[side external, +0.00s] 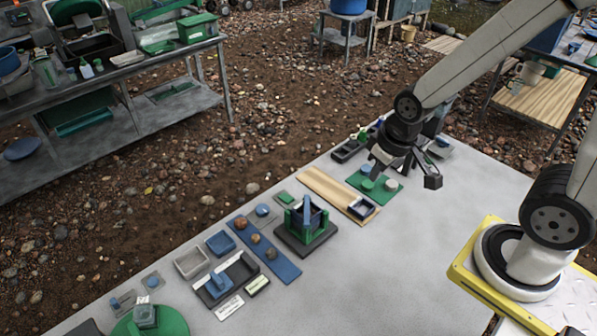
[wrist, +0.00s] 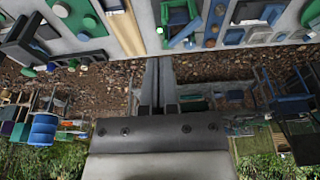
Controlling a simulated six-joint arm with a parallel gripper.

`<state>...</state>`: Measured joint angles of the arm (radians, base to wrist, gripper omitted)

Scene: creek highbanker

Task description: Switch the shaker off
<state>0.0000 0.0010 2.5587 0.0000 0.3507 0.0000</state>
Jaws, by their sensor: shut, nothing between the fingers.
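No part is clearly marked as the shaker, and I cannot tell its switch. A green-framed device with a blue upright part (side external: 306,216) stands on a dark base mid-bench; it also shows in the wrist view (wrist: 180,20). A dark tray with a blue raised piece (side external: 217,284) lies to its left, near a white label plate (side external: 229,307).
A blue strip with round stones (side external: 282,266), a wooden board (side external: 322,188) and a grey bin (side external: 191,262) share the grey bench (side external: 370,285). A cluttered side table (side external: 150,60) stands beyond the stony ground.

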